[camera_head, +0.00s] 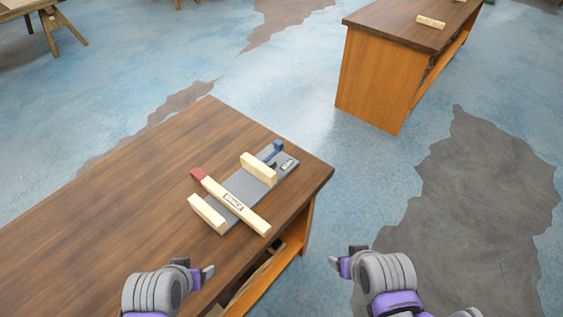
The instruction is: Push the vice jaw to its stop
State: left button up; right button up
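A vice with a grey base plate (245,187) lies near the right end of the brown workbench. One pale wooden jaw (258,168) stands across its far part, and another pale jaw (208,214) stands at its near end. A pale bar (236,205) with a red end and a dark printed label lies across the plate between the jaws, with plate showing between it and the far jaw. A blue part (272,151) sits at the far end. My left gripper (196,269) is open and empty at the bench's front side. My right gripper (346,258) is open and empty, right of the bench.
The workbench top (110,205) is clear left of the vice. Its front has an open shelf (262,281). A second bench (405,30) with a pale block (430,22) stands at the back right, with free floor between them.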

aim_at(265, 171)
jog(key=i+j+u, duration=0.1)
jog(key=i+u, duration=0.15)
jog(key=u, duration=0.15)
jog(key=i+u, duration=0.35)
jog(key=k, duration=0.05)
